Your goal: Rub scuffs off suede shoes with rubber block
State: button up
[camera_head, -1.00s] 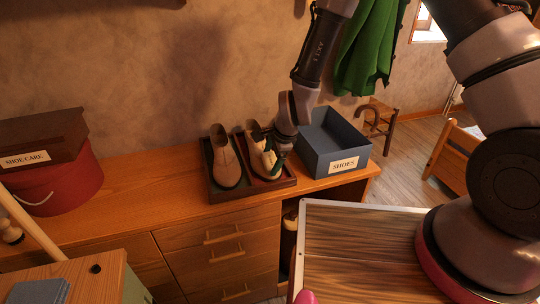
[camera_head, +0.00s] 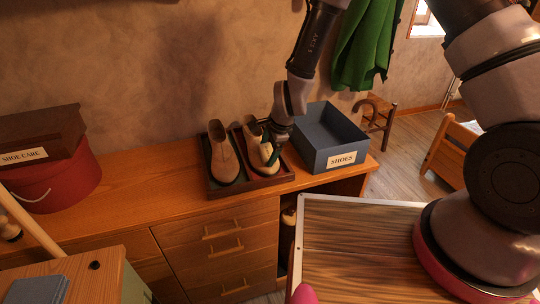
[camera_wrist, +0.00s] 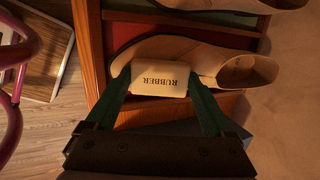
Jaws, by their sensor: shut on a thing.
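Two tan suede shoes stand side by side in a dark tray (camera_head: 283,180) on the wooden cabinet top. The left shoe (camera_head: 224,160) is in full view. My gripper (camera_head: 275,148) is over the right shoe (camera_head: 252,134) and partly hides it. In the wrist view my gripper's green fingers (camera_wrist: 160,95) are shut on a cream rubber block (camera_wrist: 160,72) lettered RUBBER. The block overlaps the front part of the right shoe (camera_wrist: 205,55); I cannot tell for sure whether it touches. Scuffs are too small to make out.
A blue open box (camera_head: 340,145) labelled SHOES stands right of the tray. A brown box (camera_head: 40,130) labelled SHOE CARE rests on a red round box (camera_head: 60,185) at the left. Cabinet top between is clear.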

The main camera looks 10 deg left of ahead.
jog(key=shift+w, duration=0.1)
jog(key=shift+s+a+v, duration=0.1)
jog(key=shift+a+v, duration=0.05)
jog(key=shift+v, duration=0.85)
jog(key=shift+s+a+v, duration=0.1)
jog(key=shift+a+v, duration=0.05)
jog(key=shift+v, duration=0.85)
jog(key=shift+s+a+v, duration=0.1)
jog(key=shift+v, duration=0.9)
jog(key=shift+r, duration=0.15)
jog(key=v, duration=0.2)
jog(key=shift+s+r, duration=0.2)
jog(key=shift+r, duration=0.15)
jog(key=shift+w+d+x, duration=0.1)
jog(key=shift+x, duration=1.15)
jog(key=shift+w+d+x, duration=0.15)
jog(key=shift+x, duration=1.15)
jog(key=shift+w+d+x, duration=0.1)
jog(key=shift+x, duration=1.15)
jog(key=shift+x, duration=0.75)
jog(key=shift+d, duration=0.1)
